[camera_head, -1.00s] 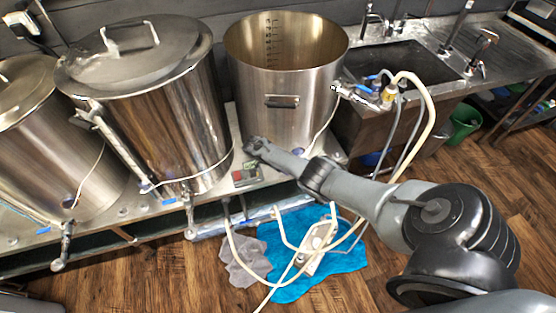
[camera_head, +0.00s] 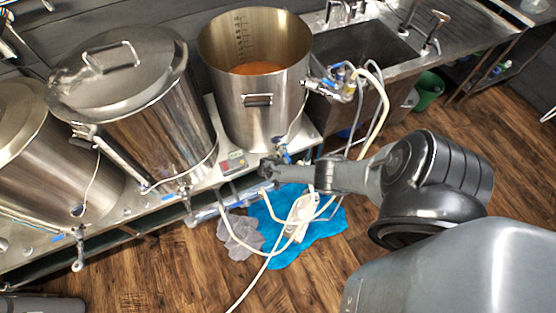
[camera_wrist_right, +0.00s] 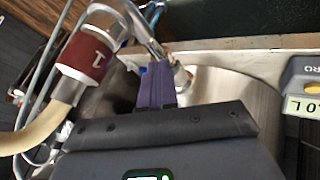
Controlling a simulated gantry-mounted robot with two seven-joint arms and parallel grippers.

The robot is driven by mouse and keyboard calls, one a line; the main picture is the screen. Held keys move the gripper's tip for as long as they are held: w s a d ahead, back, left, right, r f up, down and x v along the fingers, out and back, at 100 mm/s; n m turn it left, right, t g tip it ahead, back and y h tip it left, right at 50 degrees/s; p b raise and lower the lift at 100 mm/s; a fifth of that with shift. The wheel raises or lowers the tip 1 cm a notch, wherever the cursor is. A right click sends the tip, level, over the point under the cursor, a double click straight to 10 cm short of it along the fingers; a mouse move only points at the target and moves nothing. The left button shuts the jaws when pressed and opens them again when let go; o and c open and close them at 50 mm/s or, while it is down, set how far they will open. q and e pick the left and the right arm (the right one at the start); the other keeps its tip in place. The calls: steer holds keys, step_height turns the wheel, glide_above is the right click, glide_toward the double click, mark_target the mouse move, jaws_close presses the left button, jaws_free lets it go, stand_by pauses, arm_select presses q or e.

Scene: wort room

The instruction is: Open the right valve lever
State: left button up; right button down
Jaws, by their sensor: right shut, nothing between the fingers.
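The right kettle (camera_head: 258,105) is an open steel pot with orange-brown liquid inside. At its lower front is a valve with a blue lever (camera_head: 286,157). My right gripper (camera_head: 268,166) is shut and empty, beside the valve at the kettle's lower front. My left gripper is not in view.
A hose with a red-brown coupling (camera_wrist_right: 87,55) is close on the left in the wrist view. A small controller (camera_head: 232,163) sits on the bench left of the valve. Hoses, a pump (camera_head: 303,212) and a blue towel (camera_head: 265,225) lie on the floor below. A lidded kettle (camera_head: 150,110) stands left.

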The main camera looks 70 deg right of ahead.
steer(key=shift+s+d+n+t+p, duration=0.35)
steer(key=shift+s+n+t+p, duration=0.2)
steer(key=shift+s+n, duration=0.3)
steer(key=shift+r, duration=0.1)
